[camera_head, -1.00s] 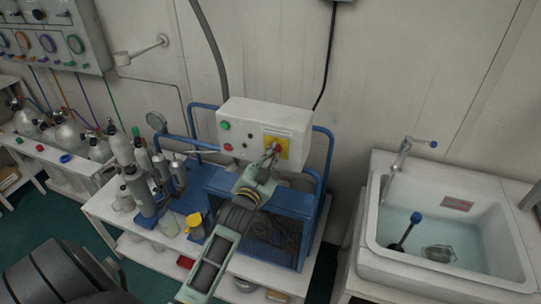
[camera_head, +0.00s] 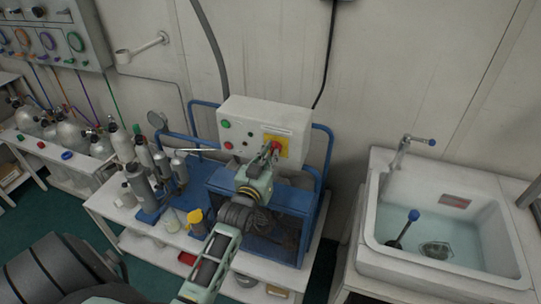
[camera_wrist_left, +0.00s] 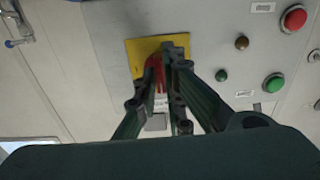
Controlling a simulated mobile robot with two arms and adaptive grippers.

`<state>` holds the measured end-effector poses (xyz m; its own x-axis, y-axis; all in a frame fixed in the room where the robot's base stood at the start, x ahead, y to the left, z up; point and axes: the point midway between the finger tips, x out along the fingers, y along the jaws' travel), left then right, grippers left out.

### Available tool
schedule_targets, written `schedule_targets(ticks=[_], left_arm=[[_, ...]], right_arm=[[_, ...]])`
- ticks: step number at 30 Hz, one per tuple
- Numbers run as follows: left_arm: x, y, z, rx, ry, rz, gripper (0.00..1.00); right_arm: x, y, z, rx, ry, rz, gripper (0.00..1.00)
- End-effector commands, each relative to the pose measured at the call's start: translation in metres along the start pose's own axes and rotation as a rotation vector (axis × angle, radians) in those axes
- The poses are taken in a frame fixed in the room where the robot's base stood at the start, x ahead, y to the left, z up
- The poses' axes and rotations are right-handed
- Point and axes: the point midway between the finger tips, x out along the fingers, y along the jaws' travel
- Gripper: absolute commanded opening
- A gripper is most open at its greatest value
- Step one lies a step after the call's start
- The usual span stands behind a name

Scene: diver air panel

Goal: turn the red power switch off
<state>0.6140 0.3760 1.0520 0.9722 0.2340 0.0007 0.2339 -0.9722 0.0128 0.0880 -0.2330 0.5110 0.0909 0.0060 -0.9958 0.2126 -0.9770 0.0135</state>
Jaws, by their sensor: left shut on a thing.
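The red power switch (camera_wrist_left: 153,68) is mounted on a yellow plate (camera_wrist_left: 140,50) on the white control box (camera_head: 240,110). In the head view the yellow plate (camera_head: 282,148) shows at the right of the box front. My left gripper (camera_wrist_left: 166,60) is shut on the red switch handle, one finger at each side. In the head view my left gripper (camera_head: 270,152) reaches up to the plate from below. The fingers cover part of the handle, so its exact angle is hard to tell. My right gripper is not in view.
A red button (camera_wrist_left: 293,18) and a green button (camera_wrist_left: 275,84) sit on the same box, clear of the fingers. A blue frame (camera_head: 320,150) surrounds the box. Grey cylinders (camera_head: 140,180) stand at left, and a sink (camera_head: 440,255) of water stands at right.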

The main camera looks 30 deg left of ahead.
Motion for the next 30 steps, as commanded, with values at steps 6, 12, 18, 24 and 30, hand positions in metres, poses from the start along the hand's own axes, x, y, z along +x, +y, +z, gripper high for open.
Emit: schedule_targets(ticks=[6,12,18,24,30], left_arm=[[-0.001,0.001,0.004,-0.006,-0.007,0.0,0.0],[-0.001,0.001,0.003,-0.006,-0.007,0.001,0.16],[0.0,0.0,0.002,-0.004,-0.004,0.001,0.27],[0.0,0.0,0.001,-0.003,-0.002,0.0,0.27],[-0.017,0.0,0.002,-0.002,-0.004,0.0,0.27]], right_arm=[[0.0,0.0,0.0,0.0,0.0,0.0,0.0],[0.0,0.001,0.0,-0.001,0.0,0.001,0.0],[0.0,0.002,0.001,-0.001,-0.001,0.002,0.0],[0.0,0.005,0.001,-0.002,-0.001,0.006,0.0],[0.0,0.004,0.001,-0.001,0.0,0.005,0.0]])
